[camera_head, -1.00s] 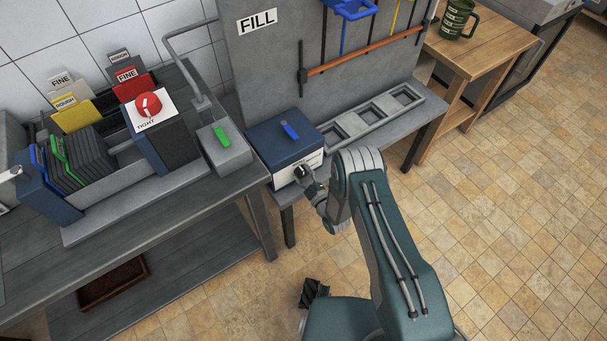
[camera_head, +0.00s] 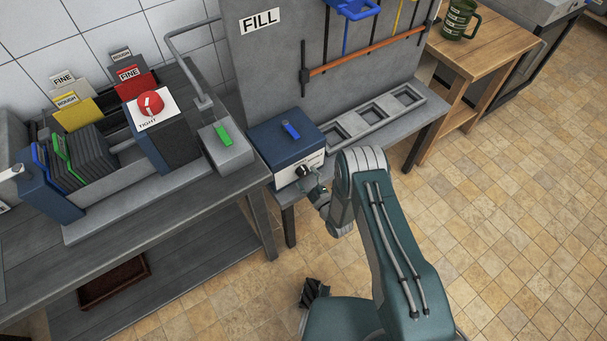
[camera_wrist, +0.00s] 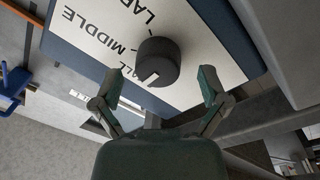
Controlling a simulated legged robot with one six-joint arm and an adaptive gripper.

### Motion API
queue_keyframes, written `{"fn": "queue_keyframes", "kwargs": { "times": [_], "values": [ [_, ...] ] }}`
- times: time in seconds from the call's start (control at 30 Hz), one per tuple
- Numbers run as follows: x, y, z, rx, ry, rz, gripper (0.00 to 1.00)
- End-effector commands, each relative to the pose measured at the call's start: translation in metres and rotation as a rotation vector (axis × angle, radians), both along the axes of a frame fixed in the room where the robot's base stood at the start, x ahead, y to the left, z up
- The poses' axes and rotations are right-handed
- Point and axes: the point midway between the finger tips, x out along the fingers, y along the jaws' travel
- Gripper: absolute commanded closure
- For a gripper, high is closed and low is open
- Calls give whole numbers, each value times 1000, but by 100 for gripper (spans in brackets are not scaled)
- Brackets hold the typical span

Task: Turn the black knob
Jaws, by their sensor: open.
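The black knob (camera_head: 303,170) sits on the white front panel of a blue box (camera_head: 278,142). In the wrist view the knob (camera_wrist: 158,62) is a short black cylinder with a pale pointer line near its lower left, on a panel lettered "MIDDLE" and other partly hidden size words. The line points toward the word ending in "ALL". My gripper (camera_wrist: 160,86) is open, its two fingers apart on either side below the knob. It appears not to touch the knob. In the head view my gripper (camera_head: 315,186) is close in front of the panel, small and partly hidden by my arm.
A blue lever (camera_head: 291,130) is on the box's top. A grey tray with square openings (camera_head: 376,117) lies to the right. A grey unit with a green switch (camera_head: 223,136) and a red knob (camera_head: 150,103) stand to the left. Open tiled floor lies at right.

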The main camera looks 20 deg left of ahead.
Motion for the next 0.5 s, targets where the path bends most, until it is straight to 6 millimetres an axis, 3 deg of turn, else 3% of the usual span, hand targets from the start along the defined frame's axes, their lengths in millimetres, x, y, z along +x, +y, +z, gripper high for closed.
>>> {"fn": "queue_keyframes", "kwargs": {
  "times": [0.3, 0.5],
  "values": [
    [-44, -48, -5, -2, 4, -3, 6],
    [-66, -70, -8, -2, 2, 0, 6]
  ]
}}
